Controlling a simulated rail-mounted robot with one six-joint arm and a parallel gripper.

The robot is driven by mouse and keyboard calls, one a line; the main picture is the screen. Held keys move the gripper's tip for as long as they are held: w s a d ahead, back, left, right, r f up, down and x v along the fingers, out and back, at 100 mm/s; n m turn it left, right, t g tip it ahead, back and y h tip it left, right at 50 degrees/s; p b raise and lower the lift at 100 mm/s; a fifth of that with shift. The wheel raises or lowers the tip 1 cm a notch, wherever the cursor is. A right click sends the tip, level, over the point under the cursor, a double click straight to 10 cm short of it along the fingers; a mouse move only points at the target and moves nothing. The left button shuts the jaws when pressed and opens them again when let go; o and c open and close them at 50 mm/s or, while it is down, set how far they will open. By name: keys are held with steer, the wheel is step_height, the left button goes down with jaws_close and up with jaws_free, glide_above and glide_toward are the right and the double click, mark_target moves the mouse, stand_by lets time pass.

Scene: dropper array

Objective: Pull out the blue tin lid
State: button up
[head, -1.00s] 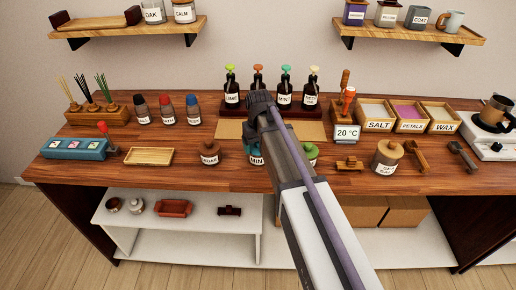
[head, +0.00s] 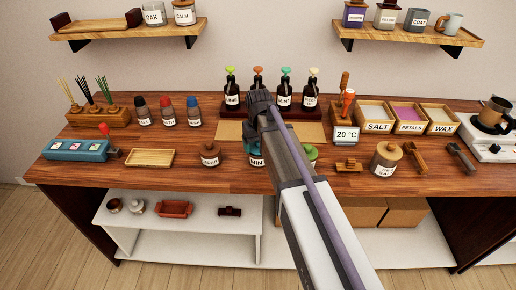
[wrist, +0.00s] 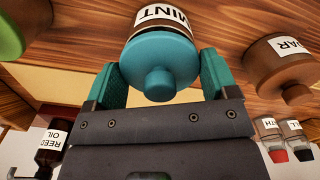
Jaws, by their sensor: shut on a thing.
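The blue tin lid (wrist: 150,58) is teal-blue with a round knob facing the wrist camera. It sits against the brown tin body labelled MINT (wrist: 165,16); I see no clear gap between them. My gripper (wrist: 162,72) has its teal fingers on both sides of the lid and is shut on it. In the head view my gripper and arm cover most of this tin; part of its MINT label (head: 256,162) shows near the middle front of the counter.
A tin labelled CEDAR (head: 209,154) stands left of it and a green-lidded tin (head: 311,153) right, partly behind my arm. Dropper bottles (head: 285,94) stand behind. A wooden tray (head: 149,157) lies left. A tan mat (head: 230,130) leaves some free counter behind the tins.

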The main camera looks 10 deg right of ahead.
steer(key=shift+r, duration=0.1)
steer(key=shift+r+p, duration=1.9)
steer(key=shift+p, duration=0.05)
